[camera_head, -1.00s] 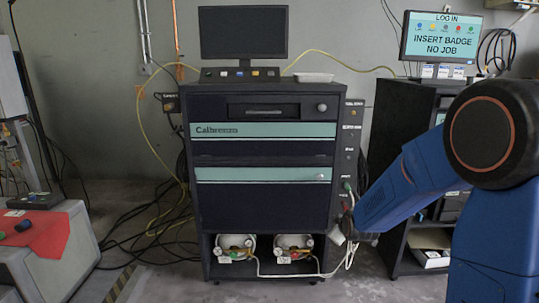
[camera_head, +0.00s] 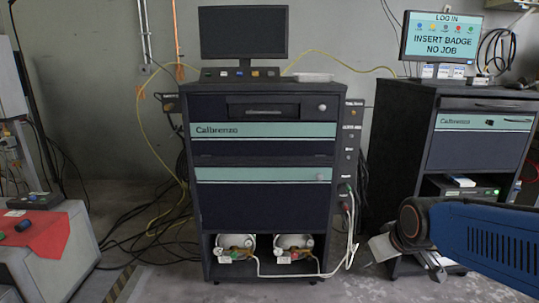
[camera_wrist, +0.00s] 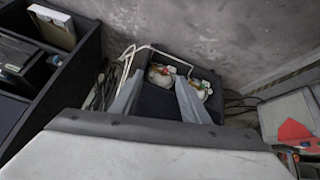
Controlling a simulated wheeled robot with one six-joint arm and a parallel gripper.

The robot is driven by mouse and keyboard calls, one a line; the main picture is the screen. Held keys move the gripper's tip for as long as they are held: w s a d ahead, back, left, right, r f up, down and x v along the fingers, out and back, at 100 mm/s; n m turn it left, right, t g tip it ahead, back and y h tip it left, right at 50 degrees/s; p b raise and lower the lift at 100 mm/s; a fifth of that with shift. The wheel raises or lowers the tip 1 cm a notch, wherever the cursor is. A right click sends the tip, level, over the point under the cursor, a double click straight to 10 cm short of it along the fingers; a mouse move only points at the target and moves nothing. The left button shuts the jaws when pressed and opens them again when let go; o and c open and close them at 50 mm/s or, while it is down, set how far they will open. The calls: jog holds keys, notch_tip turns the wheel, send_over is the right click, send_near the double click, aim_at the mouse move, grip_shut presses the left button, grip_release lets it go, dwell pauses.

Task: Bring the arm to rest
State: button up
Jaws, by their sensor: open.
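My blue arm (camera_head: 490,240) reaches in from the right edge of the head view, low and nearly level. My gripper (camera_head: 376,250) is at its left end, in front of the gap between the middle cabinet (camera_head: 262,178) and the right cabinet (camera_head: 400,135). In the wrist view my gripper (camera_wrist: 160,97) shows two grey fingers spread apart with nothing between them. The fingers overlap the view of the middle cabinet's lower bay. I cannot tell how far the gripper is from either cabinet.
White cables (camera_head: 348,235) hang down the middle cabinet's right side. Two round units (camera_head: 236,246) sit in its lower bay. A bench with a red cloth (camera_head: 38,232) stands at left. Black cables lie on the floor. A login screen (camera_head: 441,36) tops the right cabinet.

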jog(key=s+d+m+g, duration=0.1)
jog(key=s+m, duration=0.2)
jog(key=s, duration=1.3)
jog(key=shift+s+r+g, duration=0.2)
jog(key=shift+s+g, duration=0.1)
jog(key=shift+g, duration=0.1)
